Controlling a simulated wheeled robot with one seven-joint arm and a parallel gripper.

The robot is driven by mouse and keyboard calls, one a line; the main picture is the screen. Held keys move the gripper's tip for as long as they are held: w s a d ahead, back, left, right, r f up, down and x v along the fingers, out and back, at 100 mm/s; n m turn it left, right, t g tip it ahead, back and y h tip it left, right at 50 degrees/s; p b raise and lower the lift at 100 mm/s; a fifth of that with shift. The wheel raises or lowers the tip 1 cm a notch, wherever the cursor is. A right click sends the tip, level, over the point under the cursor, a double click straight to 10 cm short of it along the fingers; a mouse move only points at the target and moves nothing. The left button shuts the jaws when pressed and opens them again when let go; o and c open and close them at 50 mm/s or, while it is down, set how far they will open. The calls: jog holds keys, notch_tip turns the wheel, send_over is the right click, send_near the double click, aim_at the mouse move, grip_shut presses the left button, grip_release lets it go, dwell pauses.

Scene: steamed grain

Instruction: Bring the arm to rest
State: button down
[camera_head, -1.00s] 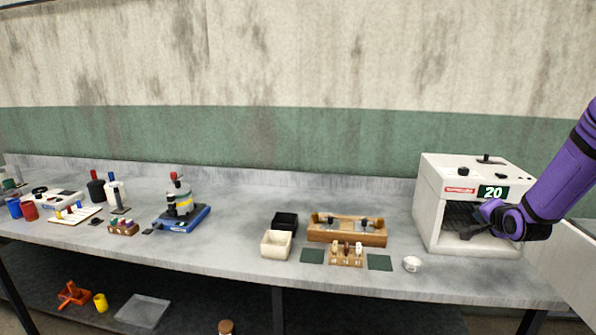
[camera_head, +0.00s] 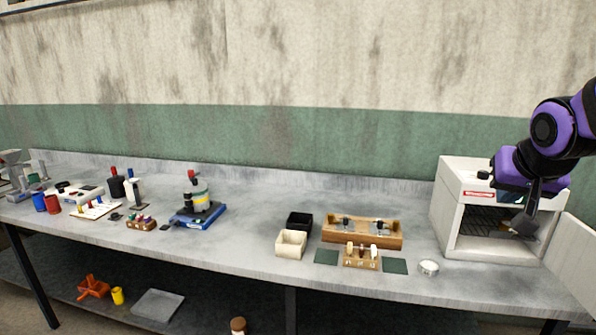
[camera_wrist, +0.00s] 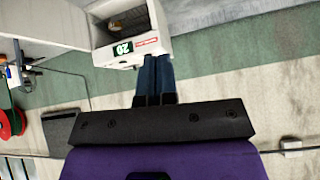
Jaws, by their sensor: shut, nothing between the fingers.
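My purple arm reaches in from the right in the head view. My gripper (camera_head: 524,224) points down in front of the white oven (camera_head: 450,207), over its open front. The fingers are shut and hold nothing; the wrist view shows them together (camera_wrist: 154,80). The oven's door (camera_head: 574,250) stands open at the right. A wire rack (camera_head: 482,222) shows inside the oven, and a small brownish thing lies near the fingertips, partly hidden. The wrist view also shows the oven (camera_wrist: 128,48) beyond the fingers, with a display reading 20. I cannot tell whether the gripper touches the oven.
The grey bench (camera_head: 250,225) holds a wooden rack (camera_head: 362,232), a cream box (camera_head: 291,244), a black box (camera_head: 299,222), a small white round dish (camera_head: 428,268) and a blue-based device (camera_head: 197,213). The bench between the device and boxes is clear.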

jog(key=s+a+n+g+y, duration=0.1)
jog(key=s+a+n, duration=0.1)
jog(key=s, duration=0.6)
jog(key=s+a+r+n+g+y, duration=0.1)
jog(key=s+a, duration=0.3)
jog(key=s, duration=0.5)
jog(key=shift+a+r+n+g, duration=0.2)
jog(key=shift+r+n+g, duration=0.1)
jog(key=shift+n, duration=0.4)
jog(key=shift+s+d, duration=0.1)
